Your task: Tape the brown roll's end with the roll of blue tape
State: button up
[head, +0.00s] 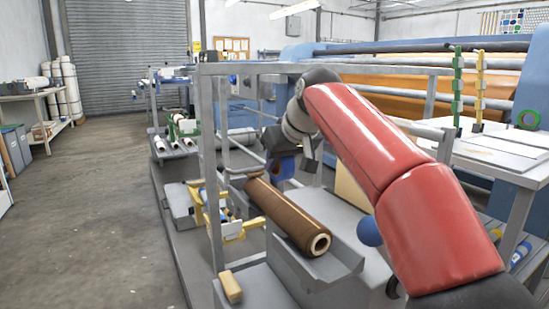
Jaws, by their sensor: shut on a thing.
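The brown roll (287,213) lies in a grey cradle (322,273), with its pale core end facing me at the near right. My gripper (283,165) is above the far left end of the brown roll, at the end of my red arm. It is shut on the roll of blue tape (284,167), which shows as a small dark blue shape under the wrist. The jaws are small and partly hidden by the wrist. I cannot tell whether the tape touches the brown roll.
A grey metal frame (212,165) stands just left of the brown roll. A yellow holder (232,229) and a tan block (231,287) sit near it. The floor at left is clear.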

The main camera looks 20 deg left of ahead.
aim_at(290, 167)
jog(key=s+d, duration=0.2)
jog(key=d, duration=0.1)
jog(key=shift+s+d, duration=0.2)
jog(key=shift+s, duration=0.2)
jog(key=shift+s+d+f+b, duration=0.2)
jog(key=shift+s+d+b, duration=0.35)
jog(key=shift+d+b, duration=0.1)
jog(key=s+d+b, duration=0.2)
jog(key=d+b, duration=0.1)
jog(key=shift+s, duration=0.35)
jog(key=shift+s+d+f+b, duration=0.15)
jog(key=shift+s+d+b, duration=0.05)
jog(key=shift+d+b, duration=0.15)
jog(key=shift+a+f+b, duration=0.15)
jog(key=shift+f+b, duration=0.75)
jog(key=shift+f, duration=0.5)
jog(key=shift+f+b, duration=0.3)
jog(key=shift+f, duration=0.05)
jog(key=shift+w+a, duration=0.1)
jog(key=shift+w, duration=0.05)
jog(key=shift+w+a+p, duration=0.25)
jog(key=shift+a+p, duration=0.1)
jog(key=shift+p, duration=0.15)
jog(key=shift+w, duration=0.1)
